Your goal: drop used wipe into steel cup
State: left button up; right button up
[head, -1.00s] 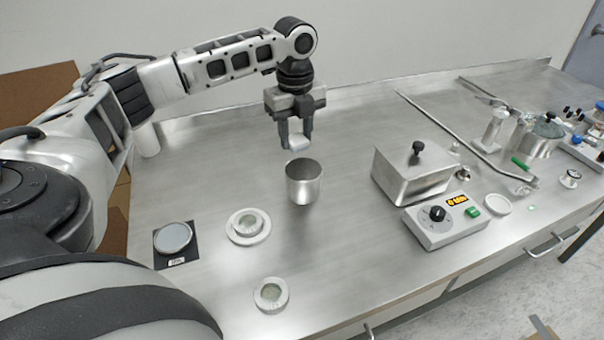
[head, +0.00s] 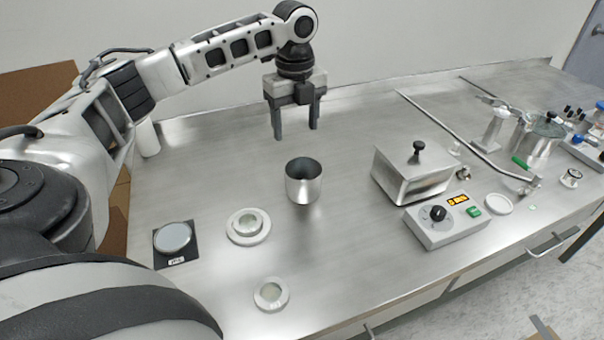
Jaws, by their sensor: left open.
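The steel cup (head: 304,186) stands upright on the steel bench, near the middle of the head view. Its mouth faces up and its inside looks dark. My left gripper (head: 295,132) is above and behind the cup, pointing down. Its two fingers are spread apart with nothing between them. The used wipe is not visible now; the inside of the cup is too dark and small to tell what lies in it. My right gripper does not show.
A steel box with a black knob (head: 412,175) and a control unit (head: 445,220) stand right of the cup. Round white dishes (head: 248,227) (head: 271,294) and a dark square pad with a disc (head: 174,240) are at front left. A long metal rod (head: 460,137) lies at right.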

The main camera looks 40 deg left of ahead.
pick_arm(q)
notch_tip(320, 180, up, 13)
dwell(0.8)
